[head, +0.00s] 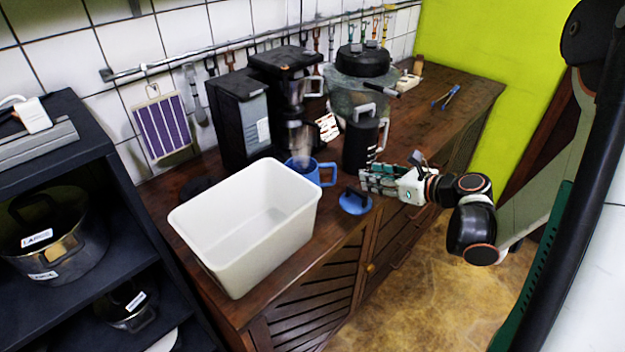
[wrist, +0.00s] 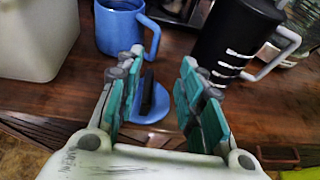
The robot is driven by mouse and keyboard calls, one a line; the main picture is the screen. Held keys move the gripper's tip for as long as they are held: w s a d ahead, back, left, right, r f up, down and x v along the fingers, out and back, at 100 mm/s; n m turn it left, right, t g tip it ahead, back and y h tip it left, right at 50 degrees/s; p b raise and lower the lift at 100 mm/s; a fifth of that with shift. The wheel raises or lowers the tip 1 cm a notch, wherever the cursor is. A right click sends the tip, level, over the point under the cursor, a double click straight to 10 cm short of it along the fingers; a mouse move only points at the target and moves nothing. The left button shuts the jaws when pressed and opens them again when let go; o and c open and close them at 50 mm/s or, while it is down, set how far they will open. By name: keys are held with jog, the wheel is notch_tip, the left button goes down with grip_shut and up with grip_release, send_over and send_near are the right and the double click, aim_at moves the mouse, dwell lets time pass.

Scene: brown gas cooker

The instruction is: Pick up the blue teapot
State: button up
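The blue teapot (head: 302,171) stands upright on the wooden counter, its handle facing right. It shows in the wrist view at the top left (wrist: 118,30), beyond my fingers. A round blue lid (head: 354,203) with a dark handle lies apart from it on the counter near the front edge; in the wrist view the lid (wrist: 150,112) shows between my fingers. My gripper (head: 366,180) is to the right of the teapot, above the counter edge near the lid. In the wrist view its fingers (wrist: 160,72) are spread with nothing held between them.
A white bin (head: 255,240) stands left of the teapot, close to it. A black jug (head: 360,143) with a light handle stands behind my gripper. A black coffee machine (head: 288,75) stands behind the teapot. The counter's far right is mostly clear.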

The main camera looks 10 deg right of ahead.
jog(key=b+x, duration=0.2)
jog(key=x, duration=0.6)
jog(key=shift+w+a+f, duration=0.15)
jog(key=shift+a+f, duration=0.05)
jog(key=shift+f, duration=0.1)
jog(key=x, duration=0.1)
jog(key=b+x, duration=0.1)
jog(key=x, duration=0.1)
jog(key=b+x, duration=0.1)
jog(key=x, duration=0.1)
jog(key=shift+a+f, duration=0.15)
jog(key=shift+f, duration=0.25)
jog(key=shift+r, duration=0.1)
grip_shut()
